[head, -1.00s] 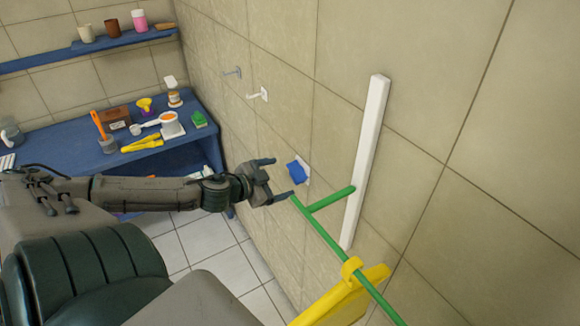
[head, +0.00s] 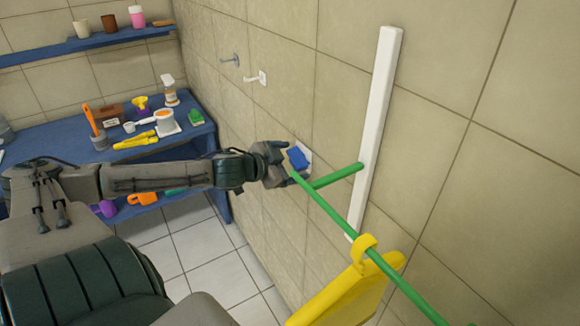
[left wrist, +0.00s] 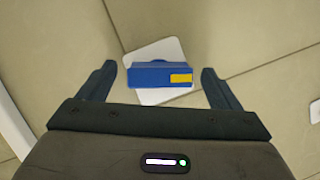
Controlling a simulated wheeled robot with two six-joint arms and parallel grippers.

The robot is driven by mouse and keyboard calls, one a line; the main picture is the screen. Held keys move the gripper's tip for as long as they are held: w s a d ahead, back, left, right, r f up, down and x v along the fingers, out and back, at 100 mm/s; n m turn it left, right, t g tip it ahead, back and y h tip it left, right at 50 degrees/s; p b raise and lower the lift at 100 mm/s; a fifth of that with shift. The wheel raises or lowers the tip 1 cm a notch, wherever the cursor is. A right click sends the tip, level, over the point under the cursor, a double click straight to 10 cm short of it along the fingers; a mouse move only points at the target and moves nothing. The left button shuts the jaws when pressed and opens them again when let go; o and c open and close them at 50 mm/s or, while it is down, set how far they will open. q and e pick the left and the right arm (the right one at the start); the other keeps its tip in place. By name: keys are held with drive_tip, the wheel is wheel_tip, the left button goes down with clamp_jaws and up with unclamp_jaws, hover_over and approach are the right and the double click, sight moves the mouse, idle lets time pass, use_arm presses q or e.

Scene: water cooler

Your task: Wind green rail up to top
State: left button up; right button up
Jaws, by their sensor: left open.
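The green rail (head: 325,208) slopes across the head view, and its arm joins a white upright track (head: 376,130) on the tiled wall, low on the track. A blue handle (head: 298,157) on a white plate sits on the wall left of the track. My left gripper (head: 284,164) is open and empty right by the blue handle, partly overlapping it in the head view. In the left wrist view, the blue handle (left wrist: 158,75) with a yellow patch lies between the two spread fingers (left wrist: 160,88), with its white plate tilted behind it. My right gripper is not in view.
A yellow towel-like item (head: 345,295) hangs from the rail by a loop. Small hooks (head: 262,78) are on the wall. A blue table (head: 70,145) with several tools and bottles stands at the left, under a blue shelf (head: 100,44). Tiled floor shows below.

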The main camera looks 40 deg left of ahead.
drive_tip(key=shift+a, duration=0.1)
use_arm(q)
drive_tip(key=c, duration=1)
drive_tip(key=shift+d+f+m+y+b, duration=0.1)
drive_tip(key=shift+f+m+y+b, duration=0.25)
drive_tip(key=shift+m+b, duration=0.35)
use_arm(e)
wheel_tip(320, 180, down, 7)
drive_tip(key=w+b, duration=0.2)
drive_tip(key=b, duration=0.5)
use_arm(q)
drive_tip(key=shift+f+m+t+b, duration=0.1)
drive_tip(key=shift+m+t+b, duration=0.85)
drive_tip(key=shift+m, duration=2.6)
drive_tip(key=shift+r+m+t+b, duration=0.1)
drive_tip(key=shift+m+t+b, duration=0.2)
drive_tip(key=shift+m+t, duration=2.25)
drive_tip(key=shift+f+m+t+b, duration=0.1)
drive_tip(key=shift+m+t+b, duration=0.35)
drive_tip(key=shift+m, duration=4.05)
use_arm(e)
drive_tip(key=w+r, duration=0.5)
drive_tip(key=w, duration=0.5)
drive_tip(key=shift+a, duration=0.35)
use_arm(q)
drive_tip(key=o, duration=1)
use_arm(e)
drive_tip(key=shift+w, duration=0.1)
